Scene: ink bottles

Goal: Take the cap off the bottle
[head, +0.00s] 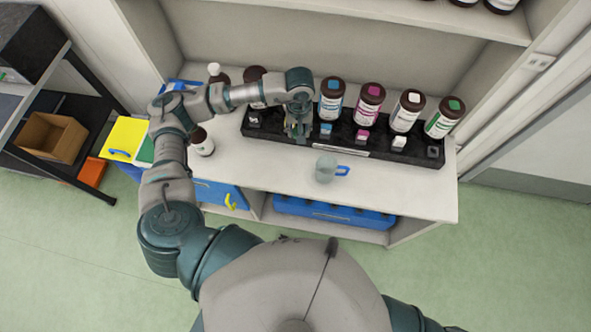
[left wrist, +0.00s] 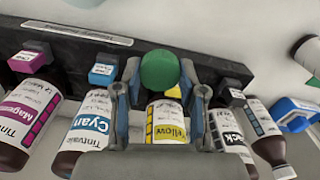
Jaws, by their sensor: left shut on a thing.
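My left gripper (head: 297,128) is over the black rack (head: 270,131), in front of the row of bottles. In the left wrist view its fingers (left wrist: 160,72) are shut on a round green thing (left wrist: 160,68), which looks like a cap. Behind it is the yellow-labelled bottle (left wrist: 168,125), with a bit of yellow showing beside the green. I cannot tell whether the green thing touches anything beyond the fingers. A cyan bottle (head: 331,102), a magenta bottle (head: 368,105), a white-topped bottle (head: 407,112) and a green-topped bottle (head: 443,119) stand to the right. My right gripper is out of view.
A clear cup with a blue handle (head: 326,170) stands on the white table (head: 400,185) in front of the rack. A small brown bottle (head: 202,142) is at the left, near my arm. The table's front right is clear. A shelf (head: 440,15) overhangs at the back.

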